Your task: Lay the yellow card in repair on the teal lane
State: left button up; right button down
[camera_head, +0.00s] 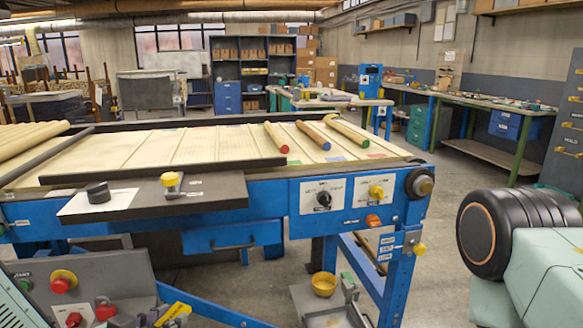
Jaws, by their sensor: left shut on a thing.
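A small yellow card with dark marks (173,313) shows at the bottom edge, left of centre. My left gripper (153,318) is at its left side, mostly cut off by the bottom edge, and appears shut on the card. The card is low in front of the blue-framed line, apart from the bed. The pale slatted bed (190,145) is divided into lanes with small coloured patches near the front edge. A small greenish patch (294,162) may mark the teal lane; its colour is hard to tell. My right gripper is not in view.
Dowels with red (283,147), blue (325,145) and green (364,142) ends lie on the bed's right part. A dark rail (165,171) runs along its front. A button box (65,305) is lower left.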

pick_arm(q)
jog(key=shift+s+d+r+m+g+h, duration=2.2)
jog(key=shift+s+d+r+m+h, duration=1.25)
jog(key=shift+s, duration=1.9)
notch_tip(320, 180, down, 6)
jog(key=s, duration=0.1)
jog(key=shift+s+f+y, duration=0.2)
jog(key=shift+f+y, duration=0.05)
jog(key=shift+y, duration=0.2)
